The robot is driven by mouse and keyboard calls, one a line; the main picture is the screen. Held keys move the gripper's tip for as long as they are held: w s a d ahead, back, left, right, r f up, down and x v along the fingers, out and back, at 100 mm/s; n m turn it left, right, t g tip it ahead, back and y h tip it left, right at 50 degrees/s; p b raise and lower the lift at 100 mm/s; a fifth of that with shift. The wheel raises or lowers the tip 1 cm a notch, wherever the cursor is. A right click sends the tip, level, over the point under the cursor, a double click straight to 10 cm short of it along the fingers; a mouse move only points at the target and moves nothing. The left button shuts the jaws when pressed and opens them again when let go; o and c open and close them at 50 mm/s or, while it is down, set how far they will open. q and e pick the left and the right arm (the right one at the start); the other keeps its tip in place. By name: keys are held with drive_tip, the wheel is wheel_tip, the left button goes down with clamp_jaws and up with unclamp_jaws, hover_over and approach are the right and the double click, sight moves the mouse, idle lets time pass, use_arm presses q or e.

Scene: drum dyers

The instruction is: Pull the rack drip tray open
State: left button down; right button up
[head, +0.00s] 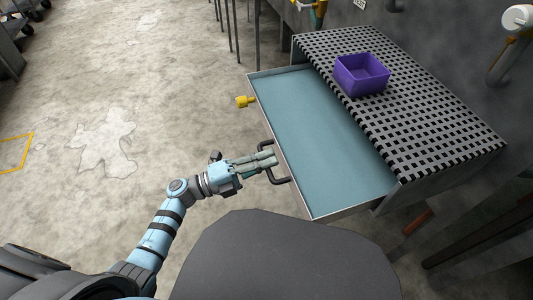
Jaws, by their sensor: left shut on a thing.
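The rack drip tray (322,128) is a shallow light-blue drawer with a pale rim. It stands out to the left from under a black-and-white gridded rack top (437,118). A dark bar handle (282,180) sits on its front face. My left gripper (268,161) is at the front face, shut on the handle. The fingers partly hide the handle. The visible part of the tray is empty. My right gripper does not show.
A purple open box (361,74) stands on the rack top. A yellow knob (245,102) sticks out by the tray's far front corner. Pipes and a wall fitting (517,18) are at the right. The concrete floor (110,90) at the left is mostly clear.

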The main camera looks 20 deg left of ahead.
use_arm(q)
drive_tip(key=shift+s+a, duration=0.25)
drive_tip(key=shift+a, duration=0.05)
drive_tip(key=c, duration=1.7)
unclamp_jaws()
drive_tip(key=shift+o, duration=0.2)
drive_tip(key=v, duration=1.2)
drive_tip(key=shift+w, duration=0.1)
